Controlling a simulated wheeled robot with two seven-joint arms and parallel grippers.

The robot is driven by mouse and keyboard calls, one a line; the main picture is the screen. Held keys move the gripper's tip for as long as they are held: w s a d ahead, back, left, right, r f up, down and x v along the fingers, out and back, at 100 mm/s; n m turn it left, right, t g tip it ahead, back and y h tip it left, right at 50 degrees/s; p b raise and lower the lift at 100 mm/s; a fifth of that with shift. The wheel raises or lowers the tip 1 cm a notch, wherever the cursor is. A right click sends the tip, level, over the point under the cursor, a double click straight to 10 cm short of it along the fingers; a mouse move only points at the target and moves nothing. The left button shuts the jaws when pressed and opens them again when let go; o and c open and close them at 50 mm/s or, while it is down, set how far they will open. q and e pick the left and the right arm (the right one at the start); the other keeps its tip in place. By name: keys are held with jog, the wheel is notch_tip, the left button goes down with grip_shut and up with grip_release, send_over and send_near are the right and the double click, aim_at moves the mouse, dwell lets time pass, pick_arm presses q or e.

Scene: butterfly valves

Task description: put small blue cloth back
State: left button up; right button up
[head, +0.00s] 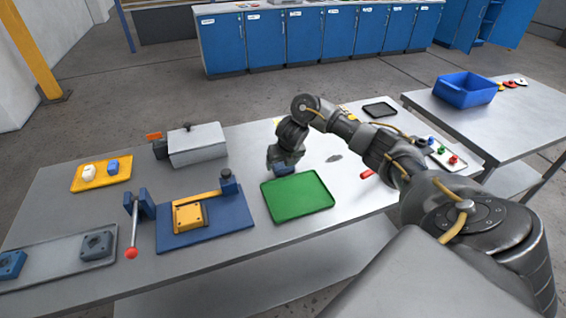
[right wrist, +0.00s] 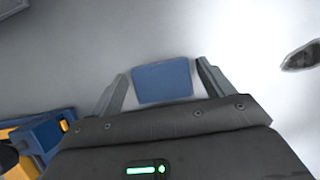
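The small blue cloth (right wrist: 162,81) is a flat blue rectangle in the right wrist view. It lies between the two spread fingers of my right gripper (right wrist: 162,72), with a narrow gap on each side. In the head view the right gripper (head: 284,163) points down at the far edge of the green tray (head: 297,196). A bit of blue cloth shows just under it (head: 285,171). I cannot tell whether the cloth touches the table or the tray edge. My left gripper is not in view.
Left of the green tray is a blue plate (head: 205,225) with a yellow block and a clamp. A grey lidded box (head: 197,145) and a yellow tray (head: 101,178) stand farther left. A dark small tray (head: 380,109) is at the back. A blue bin (head: 465,90) stands on the right table.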

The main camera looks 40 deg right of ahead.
jog(key=p+v, duration=0.6)
jog(key=v, duration=0.6)
jog(key=shift+r, duration=0.1)
dwell(0.4)
